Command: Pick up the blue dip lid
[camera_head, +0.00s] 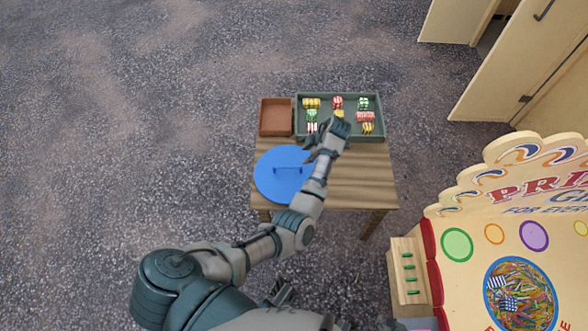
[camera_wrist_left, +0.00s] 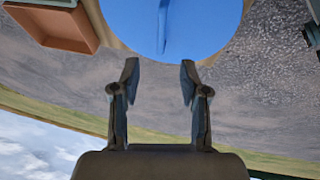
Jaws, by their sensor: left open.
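The blue dip lid (camera_head: 270,183) is a flat round disc with a bar handle (camera_head: 288,171) across its middle. It lies at the left front of the wooden table. My left gripper (camera_head: 311,157) hangs over the lid's upper right edge. In the left wrist view the gripper (camera_wrist_left: 158,82) is open, with nothing between its fingers. The lid (camera_wrist_left: 200,25) and its handle (camera_wrist_left: 163,22) are just beyond the fingertips, with a visible gap. My forearm covers part of the lid's right edge in the head view.
A brown box (camera_head: 262,120) stands behind the lid. A green tray (camera_head: 378,138) with several striped sweets (camera_head: 338,102) stands to its right. The table's right front (camera_head: 360,185) is clear. A prize stand (camera_head: 470,230) is at the lower right.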

